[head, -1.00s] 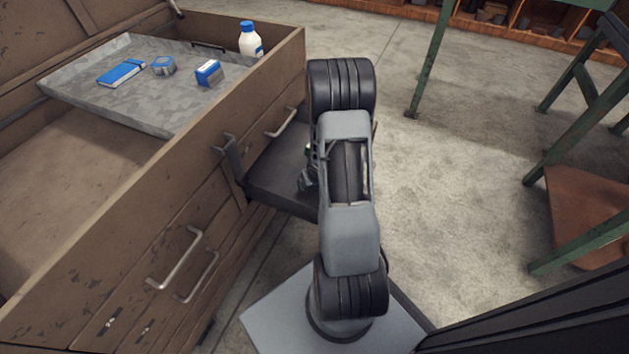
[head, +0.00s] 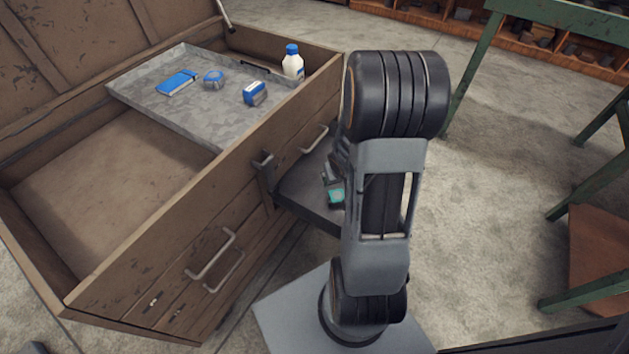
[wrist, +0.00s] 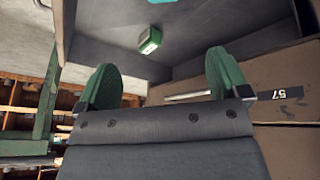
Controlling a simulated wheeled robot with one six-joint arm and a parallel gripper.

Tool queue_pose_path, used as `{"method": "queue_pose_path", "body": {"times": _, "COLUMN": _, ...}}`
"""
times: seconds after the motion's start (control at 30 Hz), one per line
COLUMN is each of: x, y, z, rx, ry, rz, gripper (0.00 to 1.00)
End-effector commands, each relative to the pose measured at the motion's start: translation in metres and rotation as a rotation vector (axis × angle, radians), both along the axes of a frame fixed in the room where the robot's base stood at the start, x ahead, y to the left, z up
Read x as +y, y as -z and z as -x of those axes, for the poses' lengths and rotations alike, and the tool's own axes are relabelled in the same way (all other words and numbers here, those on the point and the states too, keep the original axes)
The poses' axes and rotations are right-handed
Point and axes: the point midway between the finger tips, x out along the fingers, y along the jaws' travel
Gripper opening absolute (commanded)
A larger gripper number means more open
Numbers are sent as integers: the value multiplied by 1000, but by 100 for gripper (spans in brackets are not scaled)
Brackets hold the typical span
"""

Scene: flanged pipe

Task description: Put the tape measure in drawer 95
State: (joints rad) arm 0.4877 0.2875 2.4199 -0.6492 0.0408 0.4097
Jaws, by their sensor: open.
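A small blue-and-grey rounded object (head: 214,79) on the tray also resembles a tape measure. My gripper (wrist: 163,64) is open, its green fingers apart with nothing between them, near the green case. In the head view my arm hides most of it. No label 95 is readable.
The grey tray (head: 150,112) in the open chest (head: 100,265) holds a blue notebook (head: 177,82) and a blue box (head: 255,94). A white bottle (head: 292,62) stands beside it. A label 57 (wrist: 281,93) marks a drawer front. Green-legged furniture (head: 470,70) stands right; floor between is clear.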

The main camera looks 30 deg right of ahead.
Motion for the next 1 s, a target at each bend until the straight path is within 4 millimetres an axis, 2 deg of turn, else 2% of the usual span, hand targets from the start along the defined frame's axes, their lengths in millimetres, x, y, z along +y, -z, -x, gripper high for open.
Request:
{"method": "queue_pose_path", "body": {"times": 0.03, "x": 12, "y": -27, "z": -5, "rx": -3, "ry": -15, "rz": 32, "gripper": 93}}
{"method": "queue_pose_path", "body": {"times": 0.2, "x": 64, "y": -96, "z": 6, "rx": 42, "ry": -57, "rz": 51, "gripper": 93}}
{"method": "queue_pose_path", "body": {"times": 0.4, "x": 129, "y": -149, "z": 41, "rx": 85, "ry": -155, "rz": -30, "gripper": 93}}
{"method": "queue_pose_path", "body": {"times": 0.5, "x": 151, "y": -164, "z": 57, "rx": 102, "ry": -207, "rz": -73, "gripper": 93}}
{"method": "queue_pose_path", "body": {"times": 0.63, "x": 169, "y": -175, "z": 72, "rx": 118, "ry": -253, "rz": -112, "gripper": 93}}
{"method": "queue_pose_path", "body": {"times": 1.0, "x": 175, "y": -178, "z": 77, "rx": 125, "ry": -270, "rz": -128, "gripper": 93}}
